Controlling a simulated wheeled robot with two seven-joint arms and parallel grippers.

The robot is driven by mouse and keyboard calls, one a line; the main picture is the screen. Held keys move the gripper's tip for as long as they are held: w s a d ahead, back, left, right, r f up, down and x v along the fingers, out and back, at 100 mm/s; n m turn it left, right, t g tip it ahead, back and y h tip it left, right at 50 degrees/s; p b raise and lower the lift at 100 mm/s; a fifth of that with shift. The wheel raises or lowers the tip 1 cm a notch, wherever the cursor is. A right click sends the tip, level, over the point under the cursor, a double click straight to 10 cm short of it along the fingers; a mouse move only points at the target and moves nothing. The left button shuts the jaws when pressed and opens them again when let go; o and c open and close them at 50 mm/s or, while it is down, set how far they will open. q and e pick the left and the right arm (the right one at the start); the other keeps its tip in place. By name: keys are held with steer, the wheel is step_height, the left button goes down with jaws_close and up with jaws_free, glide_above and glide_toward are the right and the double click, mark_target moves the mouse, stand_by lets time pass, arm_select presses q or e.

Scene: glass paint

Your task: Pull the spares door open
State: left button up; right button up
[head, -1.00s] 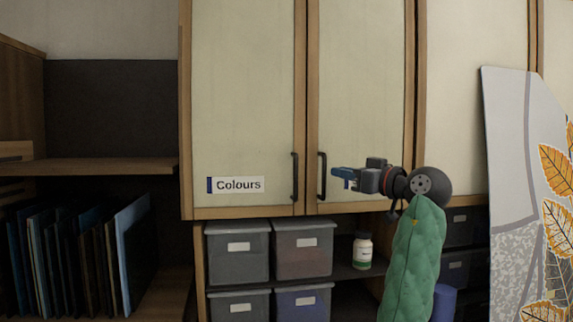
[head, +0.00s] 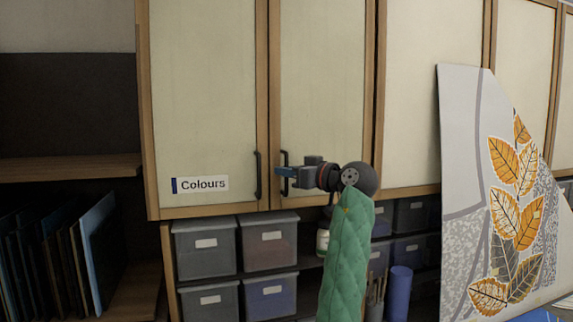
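Two pale cupboard doors hang side by side. The left door (head: 205,90) bears a "Colours" label (head: 200,184). The door to its right (head: 322,80) shows no label, and no "spares" label is readable in view. Its dark vertical handle (head: 285,158) is at its lower left, beside the Colours door's handle (head: 258,175).
Grey bins (head: 205,250) fill the shelves below the doors. A white jar (head: 322,240) is partly hidden by my green-sleeved arm. A leaf-painted panel (head: 460,130) leans at the right. A blue cylinder (head: 398,290) and brushes stand lower right; glass sheets (head: 97,240) stand at the left.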

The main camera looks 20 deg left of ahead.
arm_select(q)
steer(key=shift+a, duration=0.35)
steer(key=shift+s+d+r, duration=0.1)
steer(key=shift+d, duration=0.1)
jaws_close()
